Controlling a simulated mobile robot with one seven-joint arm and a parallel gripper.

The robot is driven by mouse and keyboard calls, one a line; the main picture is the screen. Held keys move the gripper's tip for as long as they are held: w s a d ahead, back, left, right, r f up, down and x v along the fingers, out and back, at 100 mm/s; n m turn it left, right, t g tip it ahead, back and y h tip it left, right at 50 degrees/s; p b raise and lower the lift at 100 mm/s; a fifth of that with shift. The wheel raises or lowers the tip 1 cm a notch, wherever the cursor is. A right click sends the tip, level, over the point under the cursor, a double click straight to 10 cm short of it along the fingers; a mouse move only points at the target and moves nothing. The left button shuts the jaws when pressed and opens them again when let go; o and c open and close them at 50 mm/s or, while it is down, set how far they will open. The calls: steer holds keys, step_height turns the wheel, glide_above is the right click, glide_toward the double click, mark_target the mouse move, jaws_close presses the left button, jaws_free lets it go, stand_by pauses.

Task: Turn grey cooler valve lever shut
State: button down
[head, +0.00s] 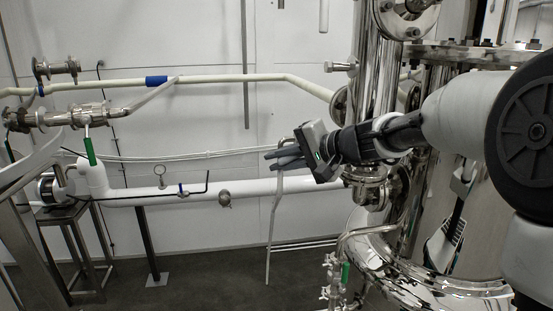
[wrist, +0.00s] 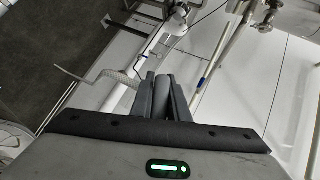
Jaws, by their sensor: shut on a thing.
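My gripper (head: 276,157) is at the middle of the head view, reaching left from my arm. In the wrist view my gripper (wrist: 162,92) is shut on a grey, rounded bar between its fingers, which looks like the grey valve lever (wrist: 163,84). Only the lever's outer part shows; its pivot and valve body are hidden behind the fingers and the gripper body. In the head view the lever cannot be told apart clearly from the grey fingers.
A thin bent pipe (head: 273,230) hangs just below the fingers. A white horizontal pipe (head: 240,191) runs behind. Polished steel pipework (head: 375,90) stands close to the right of my gripper. A green-handled valve (head: 89,150) is far left. Floor at lower middle is clear.

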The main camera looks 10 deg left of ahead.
steer(key=c, duration=1.7)
jaws_free()
steer(key=v, duration=1.7)
steer(key=shift+s+d, duration=0.15)
steer(key=shift+d, duration=0.05)
